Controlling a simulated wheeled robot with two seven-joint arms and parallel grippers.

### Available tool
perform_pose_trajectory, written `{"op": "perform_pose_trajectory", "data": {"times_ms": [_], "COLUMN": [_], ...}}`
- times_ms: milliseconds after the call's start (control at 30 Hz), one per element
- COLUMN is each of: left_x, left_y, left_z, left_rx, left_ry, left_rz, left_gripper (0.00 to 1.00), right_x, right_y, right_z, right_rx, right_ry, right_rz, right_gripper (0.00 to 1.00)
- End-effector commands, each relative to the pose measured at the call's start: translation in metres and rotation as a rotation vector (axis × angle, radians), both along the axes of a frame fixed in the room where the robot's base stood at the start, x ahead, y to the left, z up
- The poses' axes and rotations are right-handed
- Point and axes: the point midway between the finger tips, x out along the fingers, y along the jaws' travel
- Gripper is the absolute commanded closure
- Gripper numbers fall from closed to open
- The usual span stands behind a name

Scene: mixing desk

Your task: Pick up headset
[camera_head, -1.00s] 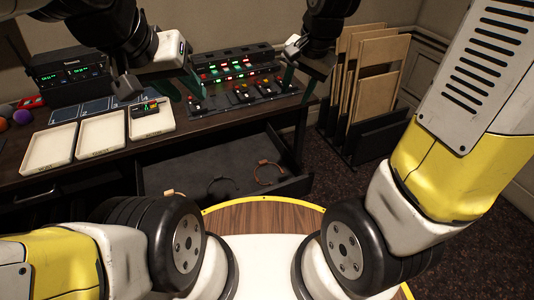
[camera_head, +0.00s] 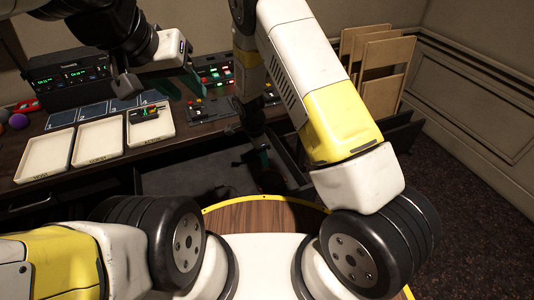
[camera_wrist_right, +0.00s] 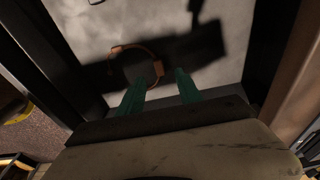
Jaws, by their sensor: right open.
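A brown-orange headset (camera_wrist_right: 158,69) lies on the grey drawer floor in the right wrist view, its curved band open toward the bottom. My right gripper (camera_wrist_right: 160,91) is open and empty, with its two green fingers pointing at the headset from a little way off. In the head view my right gripper (camera_head: 257,156) hangs over the right part of the open drawer, and this headset is hidden there. My left gripper (camera_head: 180,86) is open and empty above the desk, by the trays.
The open drawer (camera_head: 185,170) has dark side walls close around my right gripper. Cream trays (camera_head: 45,153) stand on the desk, one holding a small device (camera_head: 145,113). A mixing console (camera_head: 208,105) is behind. Brown panels (camera_head: 378,70) stand in a rack at right.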

Motion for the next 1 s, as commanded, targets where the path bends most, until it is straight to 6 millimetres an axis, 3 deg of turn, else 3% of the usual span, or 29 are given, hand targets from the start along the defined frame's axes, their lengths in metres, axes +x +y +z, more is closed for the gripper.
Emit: {"op": "perform_pose_trajectory", "data": {"times_ms": [433,733,933,1000], "left_x": [0.000,0.000,0.000,0.000], "left_y": [0.000,0.000,0.000,0.000], "left_z": [0.000,0.000,0.000,0.000], "left_rx": [0.000,0.000,0.000,0.000], "left_ry": [0.000,0.000,0.000,0.000], "left_rz": [0.000,0.000,0.000,0.000], "left_gripper": [0.64,0.64,0.64,0.64], "right_x": [0.003,0.004,0.004,0.004], "right_y": [-0.011,-0.011,-0.011,-0.011], "right_z": [-0.058,-0.063,-0.063,-0.063], "right_rx": [0.000,0.002,0.002,0.001], "right_ry": [0.002,0.001,0.001,0.001], "right_rz": [0.002,0.002,0.002,0.002], "right_gripper": [0.58,0.58,0.95,1.00]}}
